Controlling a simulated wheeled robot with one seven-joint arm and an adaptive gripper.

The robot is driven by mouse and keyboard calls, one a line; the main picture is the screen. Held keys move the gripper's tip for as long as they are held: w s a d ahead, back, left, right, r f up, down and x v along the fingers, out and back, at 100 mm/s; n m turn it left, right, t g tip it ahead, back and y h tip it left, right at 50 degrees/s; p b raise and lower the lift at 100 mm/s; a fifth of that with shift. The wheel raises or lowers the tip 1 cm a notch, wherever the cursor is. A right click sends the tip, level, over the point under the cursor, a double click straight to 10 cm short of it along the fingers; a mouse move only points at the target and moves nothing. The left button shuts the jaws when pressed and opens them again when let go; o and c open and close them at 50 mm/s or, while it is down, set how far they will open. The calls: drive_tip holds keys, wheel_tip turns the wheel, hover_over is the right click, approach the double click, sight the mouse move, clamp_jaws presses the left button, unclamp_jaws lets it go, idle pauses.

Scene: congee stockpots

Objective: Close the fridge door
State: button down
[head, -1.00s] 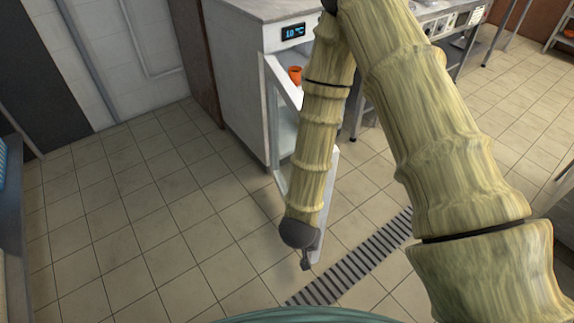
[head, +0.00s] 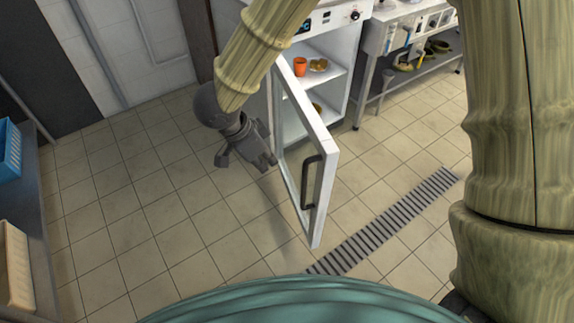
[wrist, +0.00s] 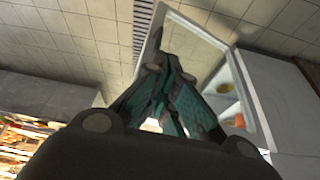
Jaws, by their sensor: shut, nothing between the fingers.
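The fridge (head: 341,35) is a white cabinet at the top middle of the head view. Its glass door (head: 325,149), with a white frame and a dark handle (head: 312,181), stands wide open towards me. My gripper (head: 271,161) is shut and empty, on the left side of the door and close to its glass. I cannot tell whether it touches. In the wrist view the teal fingers (wrist: 166,62) come together in front of the door frame (wrist: 232,43). Part of the fridge is hidden behind my arm.
An orange cup (head: 300,66) and food (head: 318,65) sit on the fridge shelf. A steel table (head: 405,32) stands to its right. A floor drain grate (head: 385,221) runs right of the door. A counter with a blue crate (head: 10,150) is at the left. Tiled floor between is clear.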

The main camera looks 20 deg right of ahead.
drive_tip(key=w+d+f+b, duration=0.2)
drive_tip(key=d+f, duration=0.5)
drive_tip(key=f, duration=0.2)
drive_tip(key=shift+d, duration=0.2)
drive_tip(key=shift+s+d, duration=0.1)
drive_tip(key=shift+d, duration=0.05)
idle(0.3)
